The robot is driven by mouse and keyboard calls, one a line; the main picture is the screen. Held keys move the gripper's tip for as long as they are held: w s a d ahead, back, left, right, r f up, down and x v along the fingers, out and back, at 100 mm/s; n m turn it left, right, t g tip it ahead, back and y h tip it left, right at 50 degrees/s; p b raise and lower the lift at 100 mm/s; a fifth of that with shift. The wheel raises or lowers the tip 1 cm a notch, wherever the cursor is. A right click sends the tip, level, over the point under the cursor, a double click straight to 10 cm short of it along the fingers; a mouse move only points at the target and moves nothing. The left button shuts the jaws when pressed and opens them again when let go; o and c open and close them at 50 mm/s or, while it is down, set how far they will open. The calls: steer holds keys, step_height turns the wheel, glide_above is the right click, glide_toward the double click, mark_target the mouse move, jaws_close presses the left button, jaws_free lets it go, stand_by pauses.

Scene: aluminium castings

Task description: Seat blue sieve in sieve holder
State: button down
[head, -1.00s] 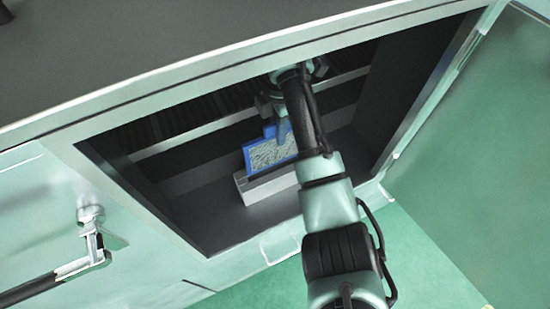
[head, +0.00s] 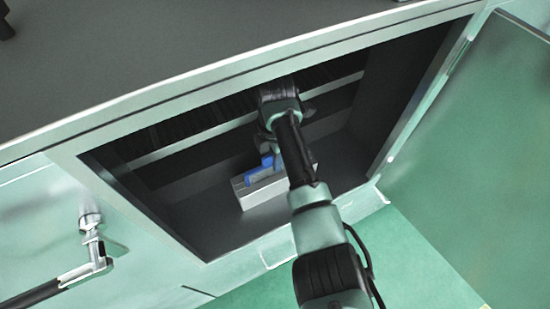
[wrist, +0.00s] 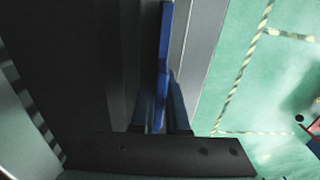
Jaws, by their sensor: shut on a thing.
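The sieve holder (head: 265,193) is a light grey block on the floor of the open cabinet. The blue sieve (head: 258,177) stands upright at the holder, with only a low blue strip showing above its top. Its mesh face is hidden, and I cannot tell whether it rests fully on the bottom. My gripper (head: 272,158) is above the holder, partly hidden by my arm. In the wrist view my gripper (wrist: 163,108) is shut on the blue sieve (wrist: 165,45), which shows edge-on between the fingers.
The cabinet's front frame (head: 180,109) runs above the opening, with a rail (head: 185,143) inside at the back. The open door (head: 480,150) stands at the right. The cabinet floor (head: 210,228) left of the holder is clear.

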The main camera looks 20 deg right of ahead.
steer(key=c, duration=0.9)
jaws_free()
step_height(320, 180, up, 11)
steer(key=shift+r+p, duration=0.35)
steer(key=shift+r, duration=0.35)
steer(key=shift+a+f, duration=0.1)
